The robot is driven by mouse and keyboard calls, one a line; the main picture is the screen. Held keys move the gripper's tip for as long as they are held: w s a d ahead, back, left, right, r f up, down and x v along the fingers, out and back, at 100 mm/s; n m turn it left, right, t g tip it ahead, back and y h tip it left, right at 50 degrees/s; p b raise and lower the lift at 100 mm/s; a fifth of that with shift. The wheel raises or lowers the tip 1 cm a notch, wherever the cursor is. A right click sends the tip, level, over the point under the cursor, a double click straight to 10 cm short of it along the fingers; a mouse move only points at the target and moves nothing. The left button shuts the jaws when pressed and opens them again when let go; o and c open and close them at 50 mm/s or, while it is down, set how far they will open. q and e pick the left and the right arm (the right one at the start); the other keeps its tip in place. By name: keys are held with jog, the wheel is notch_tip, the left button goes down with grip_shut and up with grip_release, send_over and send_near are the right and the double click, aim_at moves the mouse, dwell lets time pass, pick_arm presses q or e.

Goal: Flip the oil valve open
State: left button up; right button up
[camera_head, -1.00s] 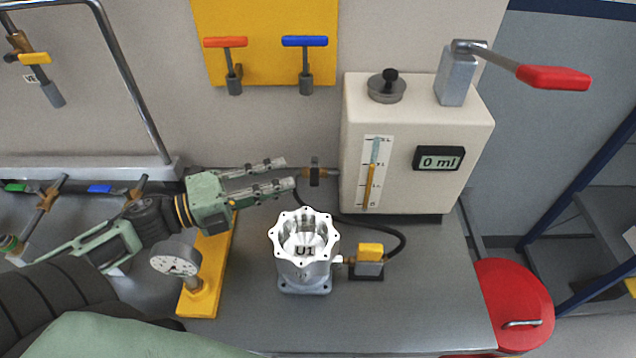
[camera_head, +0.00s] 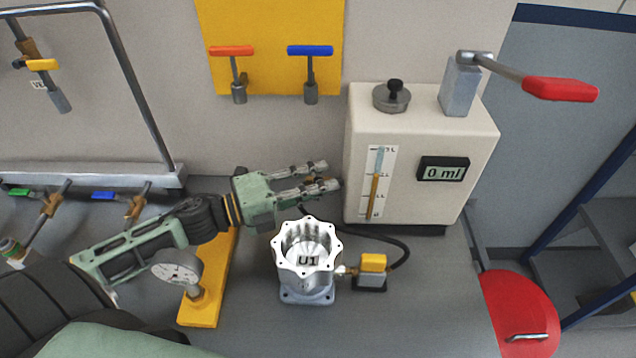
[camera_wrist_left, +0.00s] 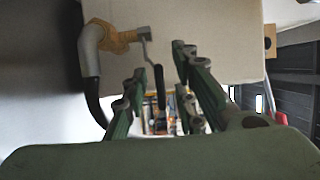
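A brass valve (camera_wrist_left: 115,40) sits on the left side of the cream oil unit (camera_head: 355,205), with a grey hose end beside it. Its bent metal lever with a black grip (camera_wrist_left: 157,86) hangs down in the left wrist view. In the head view my left gripper covers most of this valve. My left gripper (camera_head: 327,176) is open beside the oil unit. In the left wrist view its fingers (camera_wrist_left: 158,66) stand apart, with the lever showing between them; I cannot tell whether they touch it. My right gripper is not in view.
The housing marked U1 (camera_head: 306,275) stands just in front of my left gripper. A yellow-topped connector (camera_head: 373,263) and black hose lie to its right. A gauge on a yellow stand (camera_head: 212,285) is to its left. A red-handled pump lever (camera_head: 558,90) tops the unit.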

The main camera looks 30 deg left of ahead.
pick_arm(q)
grip_shut()
dwell(0.6)
